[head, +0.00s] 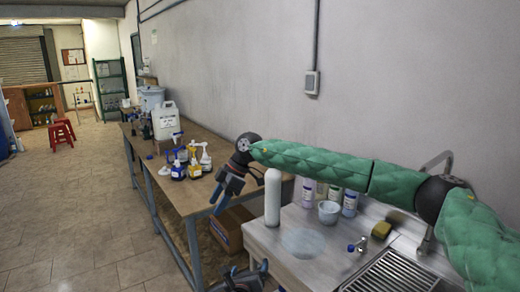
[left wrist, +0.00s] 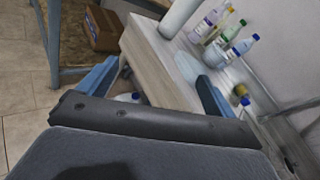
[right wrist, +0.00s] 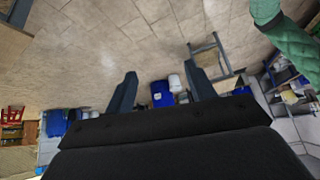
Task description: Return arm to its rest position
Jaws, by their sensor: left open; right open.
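My right arm (head: 320,165) in its green sleeve reaches from the right edge across the sink counter in the head view. Its right gripper (head: 217,197) hangs tilted downward beside the wooden table's near end, open and empty. In the right wrist view the fingers (right wrist: 160,82) are spread with nothing held between them. My left gripper (head: 248,270) is low at the bottom edge of the head view, in front of the counter and partly cut off. In the left wrist view its blue fingers (left wrist: 155,85) are apart and hold nothing.
The sink counter (head: 262,240) carries a white cylinder (head: 272,198), a bowl (head: 329,212), several bottles and a sponge (head: 381,230). The wooden table (head: 205,196) holds a white jug (head: 165,121) and pump bottles (head: 192,165). A cardboard box (head: 231,230) sits beneath.

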